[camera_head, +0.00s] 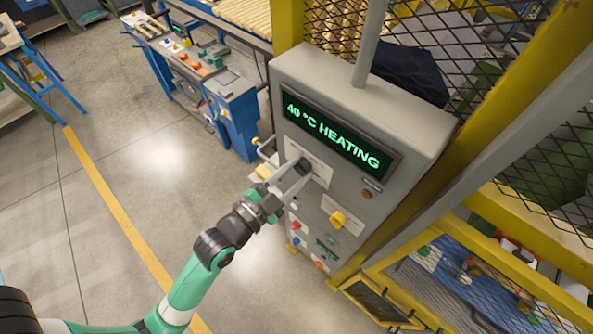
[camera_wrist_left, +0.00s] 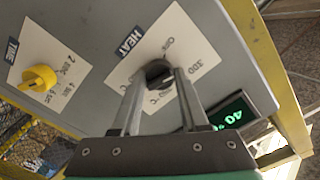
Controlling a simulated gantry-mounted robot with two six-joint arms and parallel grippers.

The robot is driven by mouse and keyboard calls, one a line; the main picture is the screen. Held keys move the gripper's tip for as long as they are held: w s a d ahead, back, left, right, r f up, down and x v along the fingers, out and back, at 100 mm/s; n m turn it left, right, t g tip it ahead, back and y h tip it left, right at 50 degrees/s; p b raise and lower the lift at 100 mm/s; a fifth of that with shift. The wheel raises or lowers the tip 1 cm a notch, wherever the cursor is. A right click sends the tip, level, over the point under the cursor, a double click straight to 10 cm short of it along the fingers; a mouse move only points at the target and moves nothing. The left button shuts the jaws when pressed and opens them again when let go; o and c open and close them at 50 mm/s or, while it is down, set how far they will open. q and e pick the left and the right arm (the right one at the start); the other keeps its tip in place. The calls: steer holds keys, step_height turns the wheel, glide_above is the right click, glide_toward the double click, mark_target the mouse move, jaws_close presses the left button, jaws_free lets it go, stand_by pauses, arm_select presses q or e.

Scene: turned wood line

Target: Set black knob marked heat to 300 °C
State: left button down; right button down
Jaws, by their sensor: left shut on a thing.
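The black knob marked HEAT (camera_wrist_left: 158,72) sits on a white dial plate (camera_wrist_left: 190,40) on a grey control box (camera_head: 375,105). In the head view the black knob (camera_head: 303,167) is partly hidden by my fingers. My left gripper (camera_head: 296,171) is shut on it; in the wrist view the two fingers (camera_wrist_left: 157,82) stand on either side of it. The plate shows OFF and 300 near the knob; other marks are covered or too small to read. I cannot tell which mark the knob points to. The display (camera_head: 338,137) reads 40 °C HEATING. My right gripper is not in view.
A yellow knob (camera_wrist_left: 40,78) marked TIME is on the same panel, below the black knob in the head view. Several small coloured buttons (camera_head: 296,226) lie lower on the box. Yellow posts and mesh fencing (camera_head: 545,110) stand close behind and right. Open floor lies left.

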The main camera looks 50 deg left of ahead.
arm_select(q)
steer(key=m, duration=0.7)
steer(key=shift+b, duration=0.35)
steer(key=shift+c, duration=2.1)
jaws_free()
steer(key=s+d, duration=0.1)
steer(key=s, duration=1)
steer(key=shift+s+d, duration=0.2)
steer(key=shift+s, duration=0.1)
